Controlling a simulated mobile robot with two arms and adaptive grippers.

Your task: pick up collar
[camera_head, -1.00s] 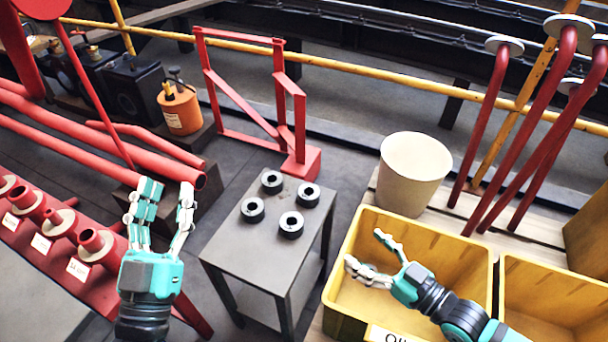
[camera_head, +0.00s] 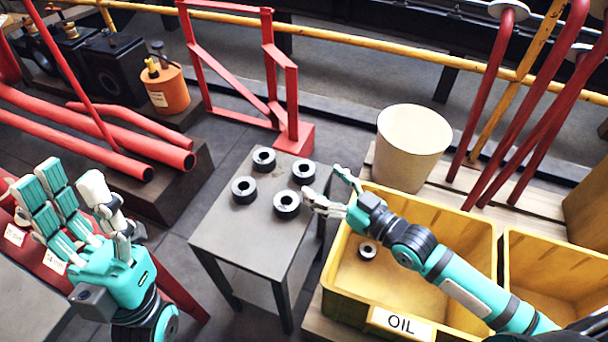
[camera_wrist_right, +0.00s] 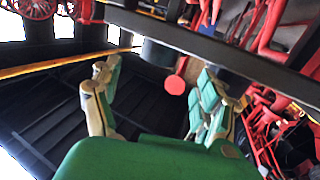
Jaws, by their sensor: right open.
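Several dark ring-shaped collars with pale centres lie on a small grey table: a back one (camera_head: 263,160), a right one (camera_head: 304,172), a left one (camera_head: 244,190) and a front one (camera_head: 287,204). Another similar ring (camera_head: 367,250) lies inside the yellow bin. My right gripper (camera_head: 326,190) is open at the table's right edge, its fingertips close to the front and right collars; I cannot tell whether they touch. In the right wrist view its fingers (camera_wrist_right: 150,85) are apart with nothing held. My left gripper (camera_head: 72,184) is open and empty, away to the left.
The grey table (camera_head: 235,240) stands left of the yellow bin (camera_head: 465,225) labelled OIL. A cream bucket (camera_head: 410,145) stands behind the bin. A red frame (camera_head: 292,105) rises behind the table. Red pipes (camera_head: 150,145) lie to the left.

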